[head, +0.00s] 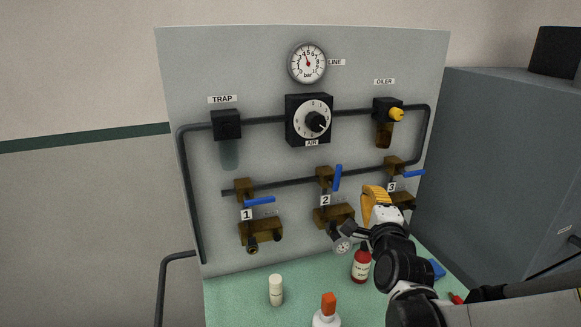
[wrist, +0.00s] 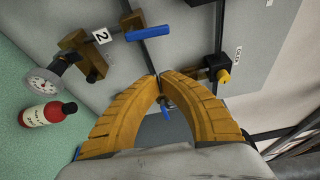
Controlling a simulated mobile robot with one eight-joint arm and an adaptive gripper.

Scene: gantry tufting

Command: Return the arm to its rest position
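My gripper (head: 374,190) has yellow fingers and is in front of the panel's lower right, between valve 2 (head: 325,180) and valve 3 (head: 394,165). In the wrist view its fingertips (wrist: 158,76) meet, or nearly meet, with nothing seen held between them. A blue handle shows through the arch of the fingers, beyond them. My arm reaches in from the lower right of the head view and hides part of the outlet under valve 3.
The grey panel (head: 270,75) carries a line gauge (head: 308,63), AIR knob (head: 317,121), oiler (head: 385,132) and valve 1 (head: 243,187). A red bottle (head: 361,267), white cylinder (head: 276,290) and orange-capped bottle (head: 328,305) stand on the green bench. A grey cabinet (head: 490,160) is right.

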